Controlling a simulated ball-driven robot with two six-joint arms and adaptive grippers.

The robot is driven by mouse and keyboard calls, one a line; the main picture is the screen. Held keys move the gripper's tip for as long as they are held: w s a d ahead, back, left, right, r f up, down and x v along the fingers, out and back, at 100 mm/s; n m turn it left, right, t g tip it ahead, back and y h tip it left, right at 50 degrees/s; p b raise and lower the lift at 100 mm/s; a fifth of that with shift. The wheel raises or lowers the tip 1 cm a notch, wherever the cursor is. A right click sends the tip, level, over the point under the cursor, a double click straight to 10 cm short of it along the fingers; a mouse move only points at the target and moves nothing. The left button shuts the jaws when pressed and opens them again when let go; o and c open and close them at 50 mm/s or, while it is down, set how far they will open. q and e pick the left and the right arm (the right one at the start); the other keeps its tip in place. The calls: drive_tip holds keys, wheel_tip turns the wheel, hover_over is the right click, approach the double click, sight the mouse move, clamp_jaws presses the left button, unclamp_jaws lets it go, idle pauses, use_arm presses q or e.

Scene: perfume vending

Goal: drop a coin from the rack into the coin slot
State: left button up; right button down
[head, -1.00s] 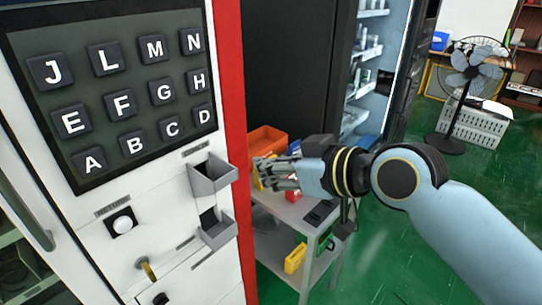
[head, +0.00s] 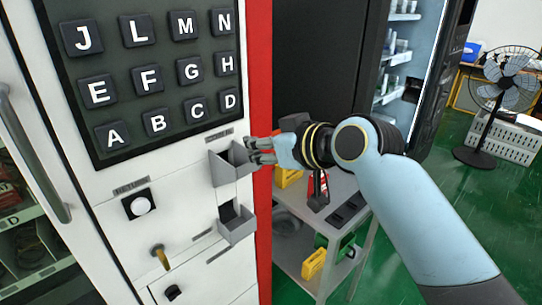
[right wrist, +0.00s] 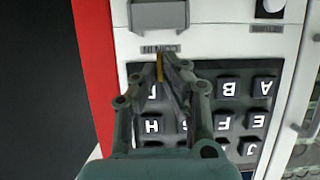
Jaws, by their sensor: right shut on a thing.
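My right gripper (head: 258,150) is at the vending machine's front, beside the upper grey box (head: 226,168) under a small label (head: 220,135). In the right wrist view my right gripper (right wrist: 168,62) is shut on a thin, gold-coloured coin (right wrist: 159,68), seen edge-on between the fingertips. The label (right wrist: 160,48) and the grey box (right wrist: 158,15) lie just beyond the fingertips, apart from the coin in that picture. The slot opening itself is not clear. The coin is not distinct in the head view. No coin rack can be made out. My left gripper is not in view.
The letter keypad (head: 155,75) is above the box. A lower grey box (head: 236,225), a round white button (head: 142,205) and a brass knob (head: 160,255) are below. A grey cart (head: 345,190) with tools stands right of the red edge (head: 259,90).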

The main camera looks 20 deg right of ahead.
sight(247, 170)
drive_tip(key=b+x, duration=0.1)
drive_tip(key=x, duration=0.2)
drive_tip(key=shift+s+f, duration=0.1)
drive_tip(key=shift+f, duration=0.1)
drive_tip(key=shift+w+a+f+b, duration=0.15)
drive_tip(key=shift+w+f+b, duration=0.25)
drive_tip(key=shift+w, duration=0.05)
drive_tip(key=shift+w+a+f+b, duration=0.2)
drive_tip(key=shift+w+f+b, duration=0.2)
drive_tip(key=c, duration=1.4)
unclamp_jaws()
drive_tip(key=shift+d+f, duration=0.1)
drive_tip(key=shift+f, duration=0.05)
drive_tip(key=shift+s, duration=0.1)
drive_tip(key=v, duration=1.2)
